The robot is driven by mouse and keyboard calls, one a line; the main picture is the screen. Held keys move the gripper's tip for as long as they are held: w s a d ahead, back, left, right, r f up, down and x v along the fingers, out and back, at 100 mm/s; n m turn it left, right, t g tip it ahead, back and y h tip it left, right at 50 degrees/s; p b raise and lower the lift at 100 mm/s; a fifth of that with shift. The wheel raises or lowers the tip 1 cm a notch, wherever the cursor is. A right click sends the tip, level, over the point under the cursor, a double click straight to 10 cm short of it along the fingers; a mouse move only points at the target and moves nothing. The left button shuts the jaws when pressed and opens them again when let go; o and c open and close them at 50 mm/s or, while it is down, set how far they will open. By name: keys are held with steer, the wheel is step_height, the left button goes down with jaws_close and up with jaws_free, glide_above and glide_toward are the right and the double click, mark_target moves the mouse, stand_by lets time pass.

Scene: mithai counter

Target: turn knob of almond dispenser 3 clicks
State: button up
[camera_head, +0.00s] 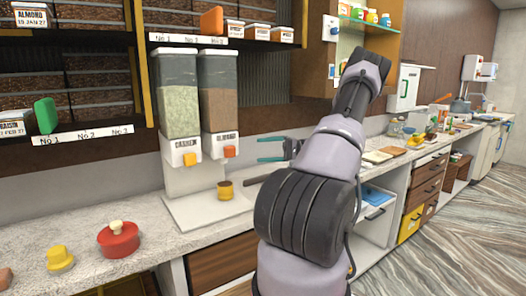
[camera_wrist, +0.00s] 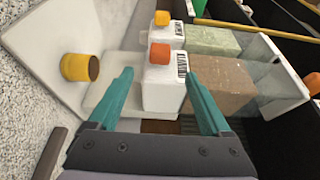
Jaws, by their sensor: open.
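Two clear-topped dispensers stand side by side on the counter. The right one, whose label seems to read almond (camera_head: 218,92), has a brown fill and an orange knob (camera_head: 229,151); the left one, the cashew dispenser (camera_head: 178,95), has a yellow-orange knob (camera_head: 190,159). My gripper (camera_head: 262,149) is open and empty, to the right of the almond knob and apart from it. In the wrist view the almond dispenser (camera_wrist: 220,85) and its orange knob (camera_wrist: 160,53) show beyond and between my teal fingers (camera_wrist: 160,80). The cashew knob (camera_wrist: 162,18) lies farther off.
A small yellow cup (camera_head: 225,190) stands on the white base below the dispensers. A red lidded pot (camera_head: 118,240) and a yellow object (camera_head: 60,259) sit on the counter at front left. Shelves (camera_head: 90,135) with bins overhang the left side.

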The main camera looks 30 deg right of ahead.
steer(key=s, duration=0.8)
stand_by(0.4)
stand_by(0.4)
steer(key=s+a+r+g+h, duration=0.1)
steer(key=a+r+g+h, duration=0.15)
steer(key=a, duration=0.35)
steer(key=s+a+r+n+g+h, duration=0.1)
steer(key=a+r+g+h, duration=0.15)
steer(key=a, duration=0.25)
steer(key=s+a+r+g+h, duration=0.1)
steer(key=a+r+g+h, duration=0.1)
steer(key=a+h, duration=0.3)
steer(key=s+a+r+m+t+h, duration=0.1)
steer(key=s+a+r+t+h, duration=0.3)
steer(key=s+a+r+t, duration=0.3)
steer(key=s+a+r, duration=0.4)
steer(key=s+r, duration=0.1)
steer(key=r, duration=0.1)
steer(key=shift+s+a+t+h, duration=0.3)
steer(key=shift+t+h, duration=0.1)
